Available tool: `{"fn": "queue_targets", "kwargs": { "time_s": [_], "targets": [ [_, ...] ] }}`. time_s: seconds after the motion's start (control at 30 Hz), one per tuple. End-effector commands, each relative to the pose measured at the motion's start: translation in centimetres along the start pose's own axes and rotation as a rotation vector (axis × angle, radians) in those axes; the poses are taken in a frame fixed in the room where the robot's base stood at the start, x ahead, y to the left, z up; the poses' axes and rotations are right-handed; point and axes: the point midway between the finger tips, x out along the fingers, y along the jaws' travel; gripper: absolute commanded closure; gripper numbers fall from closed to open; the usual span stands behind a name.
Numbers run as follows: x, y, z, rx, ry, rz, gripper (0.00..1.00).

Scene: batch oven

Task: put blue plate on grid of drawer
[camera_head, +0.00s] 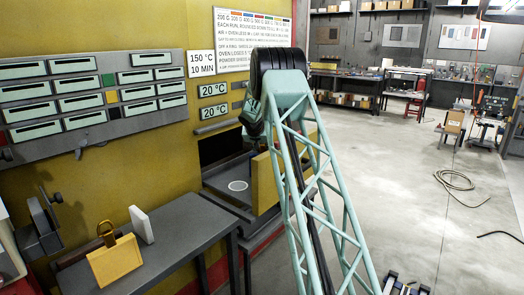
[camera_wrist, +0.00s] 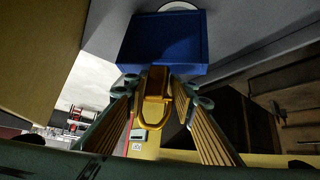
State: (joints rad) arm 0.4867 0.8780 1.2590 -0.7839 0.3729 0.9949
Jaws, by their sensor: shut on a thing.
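The blue plate (camera_wrist: 162,40) shows in the upper middle of the wrist view, with a yellow handle (camera_wrist: 155,95) on its near side. My gripper (camera_wrist: 155,92) is shut on this handle, with ribbed yellow pads on either side. A white round edge shows past the plate in the wrist view, beside a grey surface (camera_wrist: 245,30). I cannot make out a grid or whether the plate touches anything.
A yellow front panel (camera_head: 265,183) stands at the drawer's outer side. A dark table (camera_head: 165,262) at lower left bears a yellow plate (camera_head: 115,262) with a handle and a white block (camera_head: 141,225). A hose (camera_head: 455,182) lies on the open floor at right.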

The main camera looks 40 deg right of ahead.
Motion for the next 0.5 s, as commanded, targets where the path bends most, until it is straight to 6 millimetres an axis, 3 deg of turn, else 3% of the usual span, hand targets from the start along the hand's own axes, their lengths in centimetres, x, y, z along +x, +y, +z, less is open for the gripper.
{"fn": "queue_targets", "kwargs": {
  "time_s": [0.03, 0.07, 0.2, 0.5],
  "targets": [
    [0.04, -0.02, -0.02, 0.000, 0.002, -0.001, 0.92],
    [0.08, 0.00, 0.08, 0.000, 0.000, 0.000, 0.76],
    [0.04, 0.00, 0.04, 0.000, 0.000, 0.000, 0.63],
    [0.03, 0.00, 0.04, 0.000, 0.000, 0.000, 0.62]
  ]
}}
